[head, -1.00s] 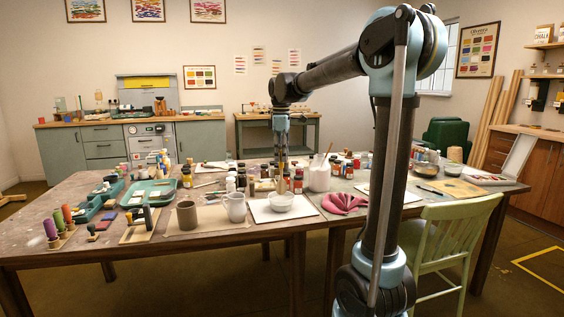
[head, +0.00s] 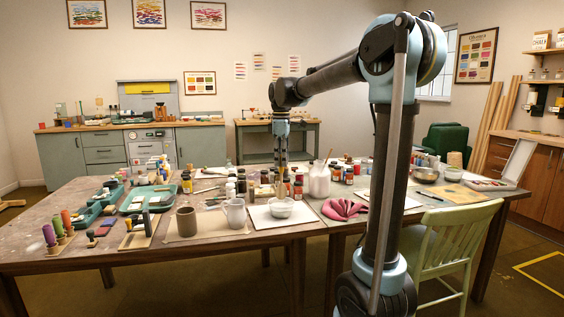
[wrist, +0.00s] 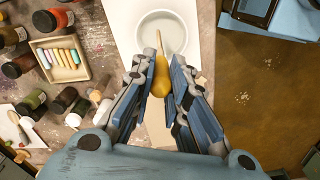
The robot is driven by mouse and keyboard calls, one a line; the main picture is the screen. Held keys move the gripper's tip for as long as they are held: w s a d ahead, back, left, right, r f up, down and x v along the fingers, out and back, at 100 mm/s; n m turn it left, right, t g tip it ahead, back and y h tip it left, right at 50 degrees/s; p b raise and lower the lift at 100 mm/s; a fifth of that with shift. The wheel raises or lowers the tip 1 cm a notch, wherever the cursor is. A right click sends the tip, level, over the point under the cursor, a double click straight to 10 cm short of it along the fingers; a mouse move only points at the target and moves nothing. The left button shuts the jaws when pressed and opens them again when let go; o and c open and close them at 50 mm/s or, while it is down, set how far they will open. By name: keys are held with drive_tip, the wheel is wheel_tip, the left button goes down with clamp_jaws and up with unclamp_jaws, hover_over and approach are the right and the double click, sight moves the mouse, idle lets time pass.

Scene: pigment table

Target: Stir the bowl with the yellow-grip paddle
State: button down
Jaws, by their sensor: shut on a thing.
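The yellow-grip paddle (wrist: 161,76) is in my gripper (wrist: 168,118) in the wrist view, its yellow grip between the fingers. Its thin pale shaft points toward the white bowl (wrist: 143,36). The shaft overlaps the bowl in this view; I cannot tell whether its tip touches the bottom. In the head view my gripper (head: 282,163) points down above the bowl (head: 281,210), which stands on a white board (head: 262,222) near the table's front edge. The paddle is too small to make out clearly there.
A white pitcher (head: 235,213) and a brown cup (head: 186,221) stand left of the bowl. A pink cloth (head: 343,209) lies to the right. Several paint jars crowd behind it. A tray of colored sticks (wrist: 59,58) shows in the wrist view. A green chair (head: 452,240) stands at the front right.

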drive_tip(key=shift+r, duration=2.5)
